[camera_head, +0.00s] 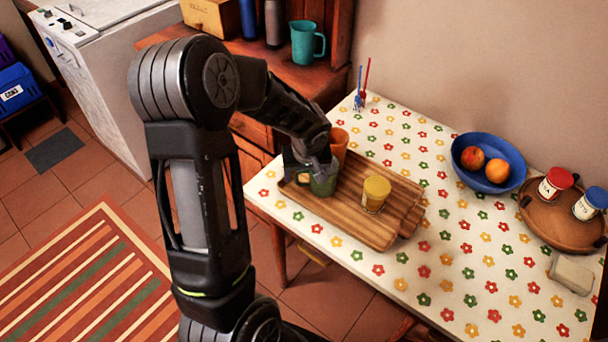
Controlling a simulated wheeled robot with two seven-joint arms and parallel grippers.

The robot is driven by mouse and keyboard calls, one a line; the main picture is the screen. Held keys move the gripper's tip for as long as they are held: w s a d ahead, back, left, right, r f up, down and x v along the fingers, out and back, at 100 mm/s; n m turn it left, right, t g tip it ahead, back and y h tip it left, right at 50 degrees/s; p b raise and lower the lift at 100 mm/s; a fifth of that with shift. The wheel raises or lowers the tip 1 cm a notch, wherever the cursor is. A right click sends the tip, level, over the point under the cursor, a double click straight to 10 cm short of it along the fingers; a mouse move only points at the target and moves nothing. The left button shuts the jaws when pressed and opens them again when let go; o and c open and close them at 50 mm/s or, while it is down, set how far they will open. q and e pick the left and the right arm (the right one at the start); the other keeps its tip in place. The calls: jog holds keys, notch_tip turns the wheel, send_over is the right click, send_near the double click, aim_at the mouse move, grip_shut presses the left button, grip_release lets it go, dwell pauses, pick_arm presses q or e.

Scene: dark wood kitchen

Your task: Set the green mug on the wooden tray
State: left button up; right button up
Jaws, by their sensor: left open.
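The green mug (325,184) stands upright at the left end of the wooden tray (352,221), which lies on the flower-patterned table. My left arm reaches over from the left and its gripper (309,170) is open, low down at the mug and partly covering its upper left side. I cannot tell whether the fingers touch the mug. The mug's base looks to be on the tray's boards. My right gripper is not in view.
An orange cup (340,143) stands just behind the mug, and a yellow jar (376,193) stands on the tray to the right. A blue bowl (487,164) with fruit and a round brown tray (562,224) with jars are farther right. The front right tabletop is mostly clear.

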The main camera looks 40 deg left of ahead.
pick_arm(q)
jog(key=v, duration=1.1)
